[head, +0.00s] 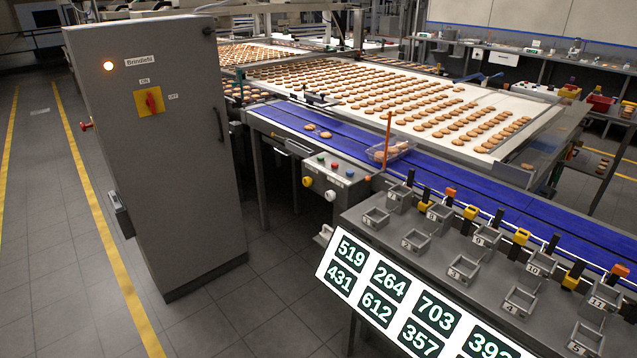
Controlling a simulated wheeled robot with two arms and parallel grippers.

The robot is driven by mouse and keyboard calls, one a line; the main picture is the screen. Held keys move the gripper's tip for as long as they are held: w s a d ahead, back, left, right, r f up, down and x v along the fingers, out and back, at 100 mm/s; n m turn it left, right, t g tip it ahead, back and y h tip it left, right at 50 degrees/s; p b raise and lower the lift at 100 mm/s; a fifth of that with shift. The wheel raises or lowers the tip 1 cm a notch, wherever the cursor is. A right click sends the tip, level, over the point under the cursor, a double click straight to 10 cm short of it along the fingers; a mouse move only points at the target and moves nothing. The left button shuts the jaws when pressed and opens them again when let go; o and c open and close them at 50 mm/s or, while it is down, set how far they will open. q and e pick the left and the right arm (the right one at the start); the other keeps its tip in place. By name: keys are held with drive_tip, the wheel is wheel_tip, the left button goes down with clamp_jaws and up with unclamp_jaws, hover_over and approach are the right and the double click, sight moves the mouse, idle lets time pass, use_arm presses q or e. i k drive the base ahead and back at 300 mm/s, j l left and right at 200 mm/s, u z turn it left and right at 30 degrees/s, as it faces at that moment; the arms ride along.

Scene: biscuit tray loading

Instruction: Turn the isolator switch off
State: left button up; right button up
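The isolator switch is a red knob (152,101) on a yellow plate (142,98), on the front of a tall grey cabinet (175,190) at the left. The knob stands close to upright. A small label (144,80) above the plate reads ON, and another (173,97) to its right reads OFF. A round lamp (108,66) near the cabinet's top is lit, beside a name label (148,61) that seems to read Brindlefd. Neither of my grippers is in view.
A blue conveyor (480,195) runs right of the cabinet, before a wide bed of biscuits (400,95). A control box (330,175) with buttons hangs on its frame. A bench (450,235) with metal holders and a number display (400,310) fills the lower right. Floor (50,230) left of the cabinet is clear.

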sight(307, 181)
drive_tip(key=i+j+u, duration=0.1)
drive_tip(key=i+j, duration=1.9)
drive_tip(key=i, duration=0.25)
drive_tip(key=j+u, duration=0.05)
